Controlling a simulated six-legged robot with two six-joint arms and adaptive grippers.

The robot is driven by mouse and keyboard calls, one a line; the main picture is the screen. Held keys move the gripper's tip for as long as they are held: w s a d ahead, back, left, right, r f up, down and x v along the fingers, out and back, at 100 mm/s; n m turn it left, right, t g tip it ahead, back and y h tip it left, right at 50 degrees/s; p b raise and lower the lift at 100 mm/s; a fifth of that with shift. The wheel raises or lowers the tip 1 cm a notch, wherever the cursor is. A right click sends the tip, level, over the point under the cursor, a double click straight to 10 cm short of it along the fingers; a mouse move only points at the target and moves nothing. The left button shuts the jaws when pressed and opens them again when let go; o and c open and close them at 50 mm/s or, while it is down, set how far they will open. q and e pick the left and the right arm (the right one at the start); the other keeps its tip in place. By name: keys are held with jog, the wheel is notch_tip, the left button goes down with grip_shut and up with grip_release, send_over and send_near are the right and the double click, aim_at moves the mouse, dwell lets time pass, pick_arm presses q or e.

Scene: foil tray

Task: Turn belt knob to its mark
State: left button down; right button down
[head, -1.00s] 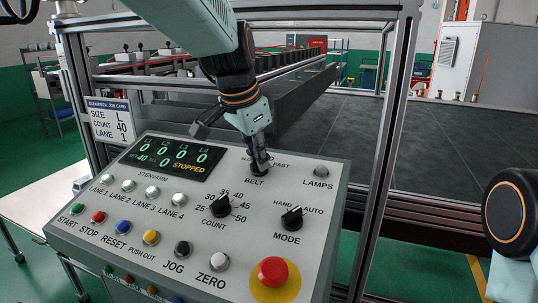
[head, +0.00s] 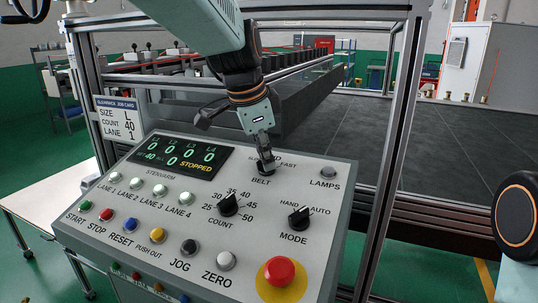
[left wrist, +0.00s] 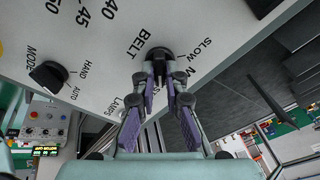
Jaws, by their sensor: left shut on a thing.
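The dark belt knob (left wrist: 160,54) sits on the sloped grey control panel (head: 335,222), above the BELT label. SLOW and FAST are printed behind it in the head view, with the lettering between them partly covered. My left gripper (head: 267,160) comes down on the knob from above. In the left wrist view its two fingers (left wrist: 165,78) are closed on the knob from both sides. The knob's pointer is hidden, so I cannot tell which mark it faces. My right gripper is out of view.
The COUNT knob (head: 228,205), MODE knob (head: 299,217), LAMPS button (head: 327,173) and red stop button (head: 280,271) are nearby. The display (head: 180,159) reads STOPPED. A job card (head: 118,118) hangs at left. A metal frame post (head: 392,150) stands right of the panel.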

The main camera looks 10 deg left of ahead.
pick_arm(q)
jog(key=shift+w+r, duration=0.1)
jog(key=shift+r, duration=0.2)
jog(key=c, duration=1.7)
grip_release()
jog(key=o, duration=0.3)
jog(key=shift+s+a+f, duration=0.1)
jog(key=shift+s, duration=0.15)
jog(key=shift+w, duration=0.1)
jog(key=shift+r, duration=0.45)
jog(key=v, duration=1.1)
